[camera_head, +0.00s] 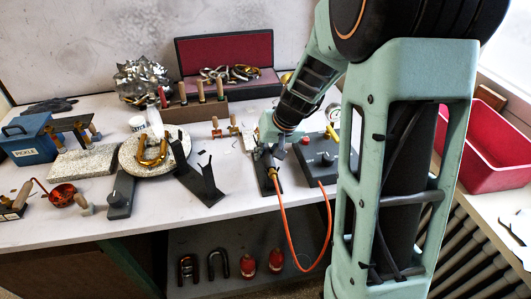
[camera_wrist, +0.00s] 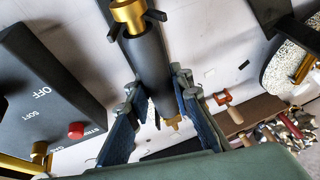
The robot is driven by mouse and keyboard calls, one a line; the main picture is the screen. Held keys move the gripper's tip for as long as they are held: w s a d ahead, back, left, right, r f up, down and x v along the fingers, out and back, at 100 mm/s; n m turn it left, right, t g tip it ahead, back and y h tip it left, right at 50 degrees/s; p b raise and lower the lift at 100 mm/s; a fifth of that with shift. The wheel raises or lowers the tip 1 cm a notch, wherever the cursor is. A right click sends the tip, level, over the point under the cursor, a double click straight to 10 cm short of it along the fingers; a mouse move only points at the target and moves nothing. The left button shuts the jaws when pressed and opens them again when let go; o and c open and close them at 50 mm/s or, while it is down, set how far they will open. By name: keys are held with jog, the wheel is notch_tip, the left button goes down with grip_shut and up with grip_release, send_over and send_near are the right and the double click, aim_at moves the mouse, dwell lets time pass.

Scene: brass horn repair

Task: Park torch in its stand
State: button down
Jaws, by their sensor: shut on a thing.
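The torch, a black cylinder with a brass end, shows in the wrist view (camera_wrist: 147,62). My gripper (camera_wrist: 155,82) is shut on its body, one finger on each side; a small brass tip shows below, between the fingers. Dark prongs (camera_wrist: 155,15) flank the torch near its brass collar, like a forked stand; I cannot tell if it rests on them. In the head view my gripper (camera_head: 272,142) is over a dark narrow base (camera_head: 262,172), with an orange hose (camera_head: 287,225) running down nearby. Another black forked holder (camera_head: 205,182) stands empty to the left.
A black control box (camera_head: 322,158) with a red button stands close on the right. A round stone disc (camera_head: 130,158) bearing a brass part, a tool rack (camera_head: 195,112) and a blue box (camera_head: 28,140) are left. A red bin (camera_head: 490,150) is far right. The front table edge is mostly clear.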

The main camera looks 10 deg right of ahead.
dwell(0.3)
jog(key=c, duration=1.6)
grip_release()
jog(key=shift+o, duration=0.3)
jog(key=o, duration=0.4)
jog(key=shift+r+p, duration=2.8)
jog(key=shift+r, duration=1.25)
jog(key=shift+f, duration=0.1)
